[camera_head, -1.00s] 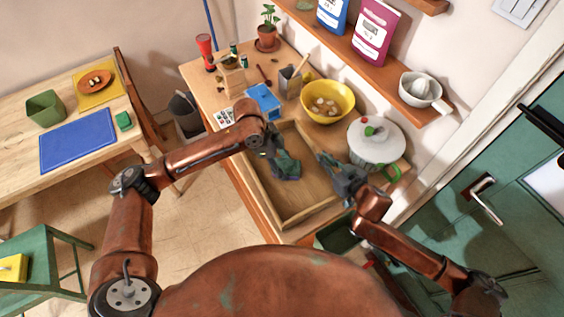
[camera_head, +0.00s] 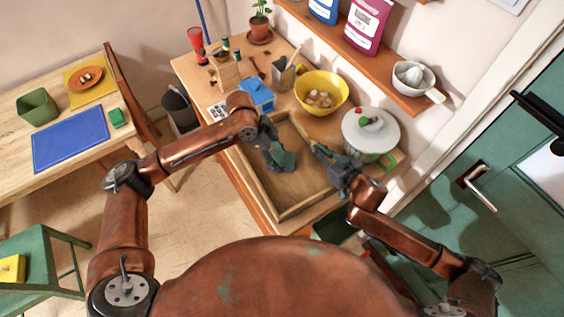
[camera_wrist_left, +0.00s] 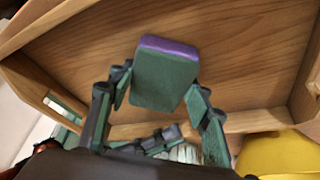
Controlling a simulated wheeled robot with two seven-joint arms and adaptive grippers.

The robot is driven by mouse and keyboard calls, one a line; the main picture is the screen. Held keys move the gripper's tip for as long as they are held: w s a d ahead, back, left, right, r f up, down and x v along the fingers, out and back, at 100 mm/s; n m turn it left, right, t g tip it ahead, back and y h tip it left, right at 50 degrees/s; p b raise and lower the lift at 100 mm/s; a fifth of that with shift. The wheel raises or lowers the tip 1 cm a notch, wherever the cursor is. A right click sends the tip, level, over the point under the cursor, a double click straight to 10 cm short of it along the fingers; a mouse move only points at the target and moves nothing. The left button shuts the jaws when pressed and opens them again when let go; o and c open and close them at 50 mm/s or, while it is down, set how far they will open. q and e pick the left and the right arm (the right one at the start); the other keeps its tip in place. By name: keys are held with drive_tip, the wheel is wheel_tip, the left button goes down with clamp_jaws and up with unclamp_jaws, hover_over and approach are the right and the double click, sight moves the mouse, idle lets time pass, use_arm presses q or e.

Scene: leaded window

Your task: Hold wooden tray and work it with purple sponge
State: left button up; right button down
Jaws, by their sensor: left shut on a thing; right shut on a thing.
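The wooden tray (camera_head: 298,196) lies on the wooden counter, and its inside floor and rims also show in the wrist view (camera_wrist_left: 245,50). My left gripper (camera_head: 272,149) is over the inside of the tray, shut on the purple sponge (camera_head: 283,160). In the wrist view the sponge (camera_wrist_left: 165,80) is a dark green block with a purple edge, held between the two fingers (camera_wrist_left: 160,98). I cannot tell whether it touches the tray floor. My right gripper (camera_head: 322,153) is shut on the tray's right rim; its fingertips are small in view.
A yellow bowl (camera_head: 309,84) and a lidded white pot (camera_head: 371,134) stand close behind and right of the tray. A blue box (camera_head: 257,97) and a grey holder (camera_head: 282,77) stand behind it. A shelf (camera_head: 335,40) runs along the wall above.

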sight(283, 166)
use_arm(q)
drive_tip(key=shift+w+a, duration=0.7)
drive_tip(key=shift+w, duration=0.35)
drive_tip(key=shift+w+a, duration=0.75)
drive_tip(key=shift+w, duration=0.25)
drive_tip(key=shift+w+a, duration=0.7)
drive_tip(key=shift+w, duration=0.35)
drive_tip(key=shift+s+d, duration=0.7)
drive_tip(key=shift+s, duration=0.3)
drive_tip(key=shift+s+d, duration=0.7)
drive_tip(key=shift+s, duration=0.25)
drive_tip(key=shift+s+d, duration=0.7)
drive_tip(key=shift+s, duration=0.3)
drive_tip(key=shift+s+d+f, duration=0.1)
drive_tip(key=shift+s+d, duration=0.4)
drive_tip(key=shift+s, duration=0.25)
drive_tip(key=shift+s+d+f, duration=0.1)
drive_tip(key=shift+s+d, duration=0.35)
drive_tip(key=shift+s, duration=0.3)
drive_tip(key=shift+w+r, duration=0.1)
drive_tip(key=shift+r, duration=3)
drive_tip(key=shift+r, duration=1.5)
